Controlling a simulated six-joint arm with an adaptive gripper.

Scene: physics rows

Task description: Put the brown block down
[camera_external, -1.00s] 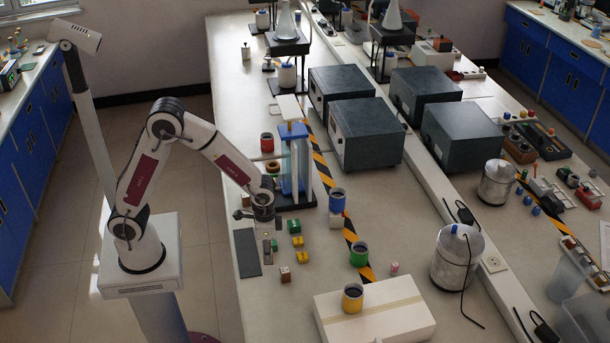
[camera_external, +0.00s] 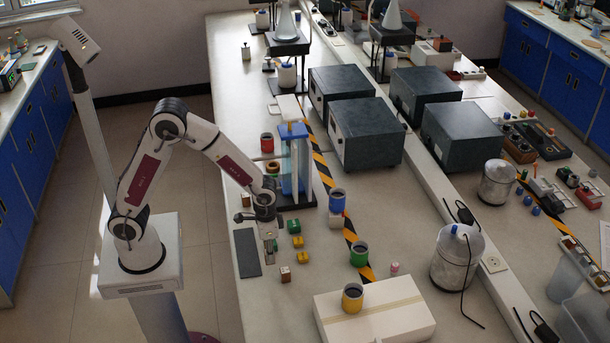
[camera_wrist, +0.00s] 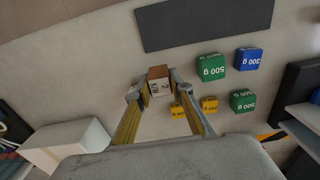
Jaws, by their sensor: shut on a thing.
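The brown block (camera_wrist: 158,82) has a brown top and a white lettered face. In the wrist view it sits between the fingertips of my gripper (camera_wrist: 158,84), which is shut on it. In the external view my gripper (camera_external: 270,252) points down over the table beside the dark mat. A small reddish-brown block (camera_external: 285,274) shows just below it there; I cannot tell whether this is the held block. The gap under the held block is too small to judge.
The dark mat (camera_external: 247,252) lies left of my gripper. Green (camera_wrist: 211,67), blue (camera_wrist: 248,60) and yellow (camera_wrist: 209,104) weight blocks stand close by. A dark-based stand (camera_external: 295,197) is behind them.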

